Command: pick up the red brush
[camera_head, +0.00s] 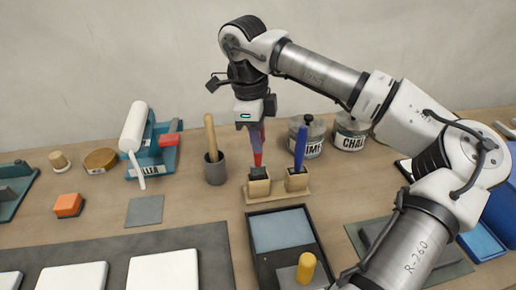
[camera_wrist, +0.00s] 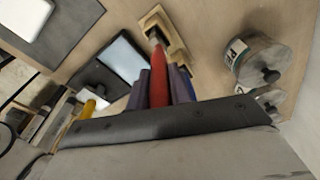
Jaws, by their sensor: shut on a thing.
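My gripper (camera_head: 256,140) points down and is shut on the red brush (camera_head: 258,158). In the wrist view the red brush (camera_wrist: 159,88) lies between my two fingers (camera_wrist: 161,90), its far end toward the wooden holder (camera_wrist: 178,42). In the head view the brush is upright over the left block of that holder (camera_head: 262,198), its lower end at a dark patch on the block's top. I cannot tell whether it is in the block or just above it. My fingers hide its upper part. A blue brush (camera_head: 300,148) stands in the right block.
A grey cup (camera_head: 215,172) with a wooden-handled tool stands left of the holder. Glass jars (camera_head: 312,140) stand behind right. A black-framed tray (camera_head: 282,232) with a yellow-handled tool (camera_head: 306,267) lies in front. A blue tray (camera_head: 150,160) with a roller is further left.

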